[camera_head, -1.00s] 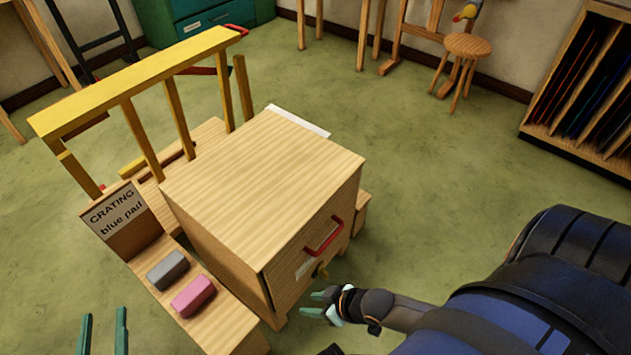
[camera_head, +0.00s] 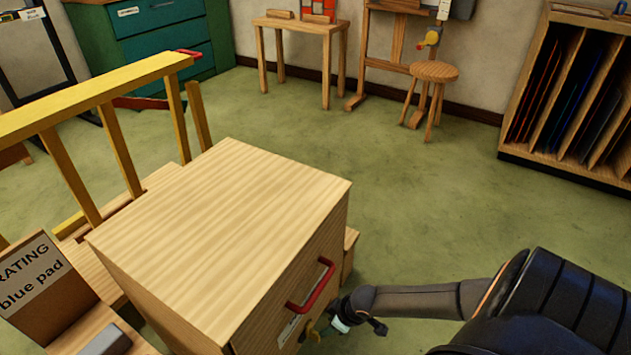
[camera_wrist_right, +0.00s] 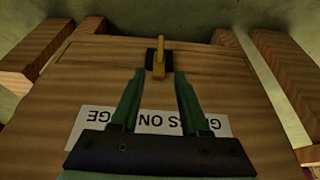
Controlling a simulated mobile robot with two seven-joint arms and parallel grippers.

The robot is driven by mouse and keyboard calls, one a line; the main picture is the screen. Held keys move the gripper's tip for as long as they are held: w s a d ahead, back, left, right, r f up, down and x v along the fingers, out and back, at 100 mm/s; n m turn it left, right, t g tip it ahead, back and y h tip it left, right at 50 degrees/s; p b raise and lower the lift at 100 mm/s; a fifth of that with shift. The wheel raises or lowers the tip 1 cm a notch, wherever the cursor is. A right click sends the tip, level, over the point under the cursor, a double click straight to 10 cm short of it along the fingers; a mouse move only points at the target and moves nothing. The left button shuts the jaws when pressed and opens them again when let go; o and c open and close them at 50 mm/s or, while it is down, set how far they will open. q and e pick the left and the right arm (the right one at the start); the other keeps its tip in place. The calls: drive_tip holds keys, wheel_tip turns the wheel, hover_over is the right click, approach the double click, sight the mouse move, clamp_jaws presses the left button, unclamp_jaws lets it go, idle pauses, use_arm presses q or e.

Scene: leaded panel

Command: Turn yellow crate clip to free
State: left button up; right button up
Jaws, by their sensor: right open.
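The wooden crate (camera_head: 225,215) stands in the lower middle of the head view, with a red handle (camera_head: 312,287) on its front. The yellow clip (camera_head: 316,327) is low on that face, partly hidden by my right gripper (camera_head: 338,325). In the right wrist view the clip (camera_wrist_right: 159,60) stands out from a dark mount on the wooden face. My right gripper (camera_wrist_right: 158,78) is open there, its green fingers on either side of the clip's line, the clip just beyond the fingertips. I cannot tell whether they touch. My left gripper is out of view.
A white label (camera_wrist_right: 150,122) lies on the crate face under the fingers. A yellow rail (camera_head: 90,95) and a sign (camera_head: 30,275) stand left of the crate. A stool (camera_head: 434,72) and a rack (camera_head: 570,90) stand behind. Green floor is open between them.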

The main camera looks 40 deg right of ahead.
sight(316, 333)
use_arm(q)
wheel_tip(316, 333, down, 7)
drive_tip(key=b, duration=0.5)
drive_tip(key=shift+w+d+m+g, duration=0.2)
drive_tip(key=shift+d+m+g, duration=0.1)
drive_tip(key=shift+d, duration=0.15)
use_arm(e)
drive_tip(key=x, duration=0.9)
drive_tip(key=shift+w, duration=0.1)
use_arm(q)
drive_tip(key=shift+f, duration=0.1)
use_arm(e)
clamp_jaws()
